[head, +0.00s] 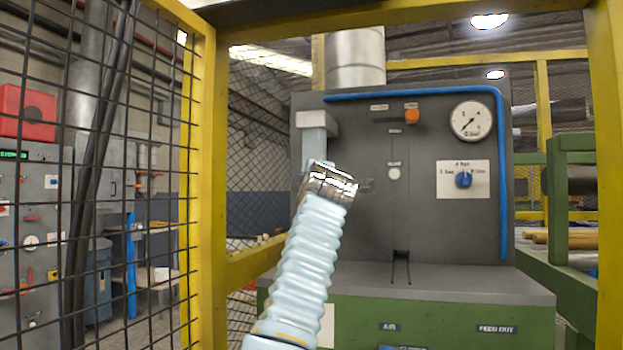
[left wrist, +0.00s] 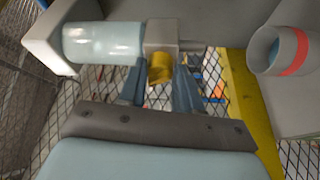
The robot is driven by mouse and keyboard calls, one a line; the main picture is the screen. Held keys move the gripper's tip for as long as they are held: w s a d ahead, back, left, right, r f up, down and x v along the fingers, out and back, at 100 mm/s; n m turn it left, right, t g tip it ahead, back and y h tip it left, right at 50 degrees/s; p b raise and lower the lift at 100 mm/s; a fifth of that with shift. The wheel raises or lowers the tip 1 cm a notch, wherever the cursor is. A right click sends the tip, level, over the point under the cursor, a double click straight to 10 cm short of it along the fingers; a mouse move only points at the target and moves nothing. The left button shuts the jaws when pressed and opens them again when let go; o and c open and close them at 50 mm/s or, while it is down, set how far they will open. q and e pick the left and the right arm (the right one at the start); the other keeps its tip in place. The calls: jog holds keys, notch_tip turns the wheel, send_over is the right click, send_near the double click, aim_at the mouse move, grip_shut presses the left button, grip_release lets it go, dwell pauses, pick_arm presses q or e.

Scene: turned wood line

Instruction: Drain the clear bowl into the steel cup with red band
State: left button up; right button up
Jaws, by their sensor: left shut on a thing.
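In the left wrist view, the clear bowl (left wrist: 103,42) is a translucent pale cylinder between a grey head and a grey block (left wrist: 160,36), with a short spout on the block. A yellow knob (left wrist: 160,70) sticks out of this block. My left gripper (left wrist: 161,72) has its fingers on both sides of the knob and is shut on it. The steel cup with red band (left wrist: 287,50) is at the right, apart from the spout, its mouth towards the spout. In the head view the clear bowl (head: 312,154) is partly covered by my left arm, whose fingers are hidden. My right gripper is out of sight.
A dark machine panel (head: 430,215) carries a gauge (head: 471,120), a blue selector knob (head: 463,180) and an orange button. The grey ledge (head: 450,280) right of my arm is clear.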

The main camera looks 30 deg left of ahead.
pick_arm(q)
jog(key=shift+n, duration=0.5)
jog(key=o, duration=1)
jog(key=shift+a, duration=0.1)
jog(key=shift+o, duration=0.2)
jog(key=r+b+v, duration=0.1)
jog(key=b+v, duration=0.5)
jog(key=v, duration=0.7)
jog(key=shift+s+d+f, duration=0.3)
jog(key=shift+s, duration=0.05)
